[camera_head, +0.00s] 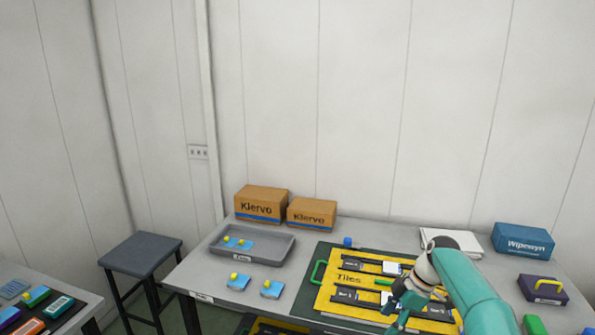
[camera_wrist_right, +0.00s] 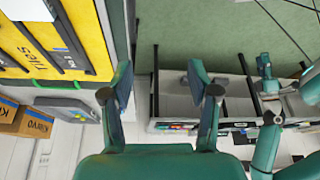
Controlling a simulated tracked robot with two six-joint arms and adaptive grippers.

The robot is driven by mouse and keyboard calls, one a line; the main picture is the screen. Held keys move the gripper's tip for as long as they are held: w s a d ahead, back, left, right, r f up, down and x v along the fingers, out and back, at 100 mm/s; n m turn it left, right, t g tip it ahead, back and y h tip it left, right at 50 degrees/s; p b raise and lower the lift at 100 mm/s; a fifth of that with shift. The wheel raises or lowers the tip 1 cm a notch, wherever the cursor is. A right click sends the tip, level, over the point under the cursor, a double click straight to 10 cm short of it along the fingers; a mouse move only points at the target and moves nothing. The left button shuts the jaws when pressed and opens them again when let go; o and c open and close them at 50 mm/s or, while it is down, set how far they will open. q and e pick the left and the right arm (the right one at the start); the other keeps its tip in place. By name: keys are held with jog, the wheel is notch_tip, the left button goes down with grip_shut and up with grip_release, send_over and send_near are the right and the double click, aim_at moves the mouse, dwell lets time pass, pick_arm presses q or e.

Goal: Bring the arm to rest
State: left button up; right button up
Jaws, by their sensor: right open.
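My right arm (camera_head: 470,285) comes in from the lower right in the head view. Its gripper (camera_head: 398,312) is over the right part of the yellow Tiles board (camera_head: 325,290), above the table. In the right wrist view the two fingers of my right gripper (camera_wrist_right: 163,85) are spread apart with nothing between them. That view looks past the table edge towards the green floor. My left gripper does not show in the head view.
Two Klervo boxes (camera_head: 261,204) (camera_head: 311,214) stand behind. A blue box (camera_head: 523,239) and a purple case (camera_head: 542,290) are at right. A stool (camera_head: 140,254) stands left.

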jog(key=s+a+f+m+g, duration=0.2)
jog(key=s+a+f, duration=0.1)
jog(key=s+f, duration=0.6)
jog(key=s+a+f+m+g, duration=0.2)
jog(key=s+a+f, duration=0.1)
jog(key=s+f, duration=0.7)
jog(key=s+a+f+m+t, duration=0.2)
jog(key=s+m, duration=0.5)
jog(key=s, duration=0.1)
jog(key=s+a+f+m+t, duration=0.2)
jog(key=s+f+m, duration=0.1)
jog(key=s+m, duration=0.4)
jog(key=shift+s+a+f+m+h, duration=0.15)
jog(key=shift+s+m+h, duration=0.2)
jog(key=shift+s, duration=0.4)
jog(key=shift+c, duration=0.2)
